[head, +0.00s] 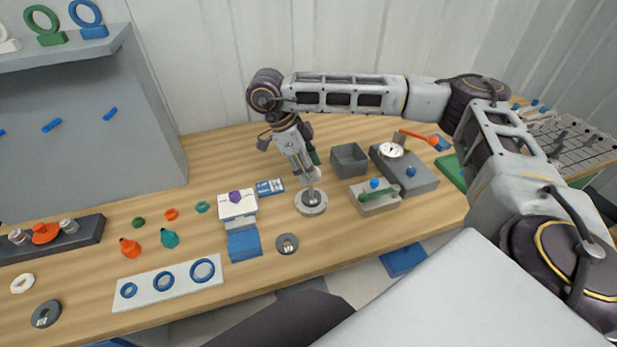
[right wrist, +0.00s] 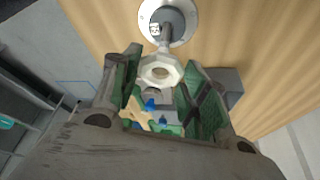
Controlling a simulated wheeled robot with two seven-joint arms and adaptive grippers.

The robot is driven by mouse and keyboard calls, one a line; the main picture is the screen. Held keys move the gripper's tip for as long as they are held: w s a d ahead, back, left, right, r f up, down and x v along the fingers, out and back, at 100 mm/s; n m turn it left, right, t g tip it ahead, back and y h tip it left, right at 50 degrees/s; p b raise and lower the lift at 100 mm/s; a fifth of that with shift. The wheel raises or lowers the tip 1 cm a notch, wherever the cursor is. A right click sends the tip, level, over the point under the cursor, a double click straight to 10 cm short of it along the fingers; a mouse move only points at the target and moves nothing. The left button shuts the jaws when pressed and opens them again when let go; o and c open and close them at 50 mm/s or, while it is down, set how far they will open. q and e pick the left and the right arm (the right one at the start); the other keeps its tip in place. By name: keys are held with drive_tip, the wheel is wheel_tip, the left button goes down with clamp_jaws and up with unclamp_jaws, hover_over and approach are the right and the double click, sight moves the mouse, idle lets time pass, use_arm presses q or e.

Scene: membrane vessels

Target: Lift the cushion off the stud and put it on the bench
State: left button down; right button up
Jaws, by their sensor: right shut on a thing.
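The cushion is a pale octagonal ring (right wrist: 160,72) between the green-lined fingertips of my right gripper (right wrist: 160,82) in the right wrist view. In the head view my right gripper (head: 309,170) points down over the stud, shut on the cushion. The stud (head: 311,196) is a grey upright post on a round pale base on the bench (head: 340,238). I cannot tell whether the ring is fully clear of the post's tip. My left gripper is not in view.
A grey washer (head: 287,244) and a white block with a purple knob (head: 237,204) stand left of the stud. A grey block with a green lever (head: 375,200) and an open grey bin (head: 349,159) are right. A white board with blue rings (head: 182,284) lies front left.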

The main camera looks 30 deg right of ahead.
drive_tip(key=shift+r, duration=0.65)
drive_tip(key=shift+r, duration=0.2)
drive_tip(key=shift+r+p, duration=1.2)
drive_tip(key=shift+r, duration=0.1)
idle(0.4)
